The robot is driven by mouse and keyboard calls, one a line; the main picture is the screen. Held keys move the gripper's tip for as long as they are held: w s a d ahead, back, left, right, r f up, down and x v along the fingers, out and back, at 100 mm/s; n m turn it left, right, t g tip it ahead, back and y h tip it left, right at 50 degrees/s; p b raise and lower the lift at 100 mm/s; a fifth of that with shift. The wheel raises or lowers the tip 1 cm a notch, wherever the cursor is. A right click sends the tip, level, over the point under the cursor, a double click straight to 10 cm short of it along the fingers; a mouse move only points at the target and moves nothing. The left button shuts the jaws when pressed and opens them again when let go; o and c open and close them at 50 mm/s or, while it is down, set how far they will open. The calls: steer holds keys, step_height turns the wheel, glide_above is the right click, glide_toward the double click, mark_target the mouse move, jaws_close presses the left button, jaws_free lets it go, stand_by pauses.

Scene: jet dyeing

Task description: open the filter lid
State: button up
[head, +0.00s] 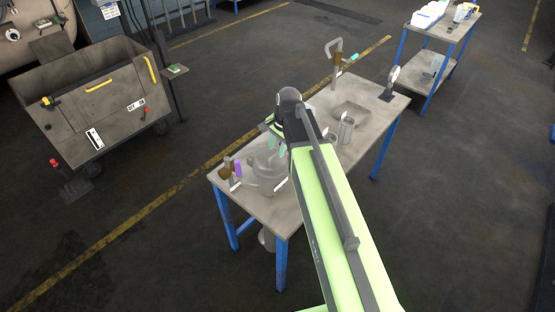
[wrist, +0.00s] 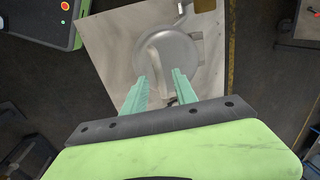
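The filter lid (wrist: 184,52) is a round grey metal disc with a raised pale bar handle (wrist: 160,58) across it, seen from above in the wrist view. In the head view the filter housing (head: 265,178) stands at the table's near left end, partly hidden by my arm. My gripper (head: 277,146) is above it, pointing down. In the wrist view the two teal fingers of my gripper (wrist: 161,78) are apart, one on each side of the bar's near end. I cannot tell whether they touch it.
The filter stands on a grey table (head: 330,137) with blue legs.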

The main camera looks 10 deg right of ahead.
steer(key=shift+w+a+f, duration=0.1)
steer(key=shift+f, duration=0.5)
steer(key=shift+r, duration=0.1)
jaws_close()
stand_by(0.8)
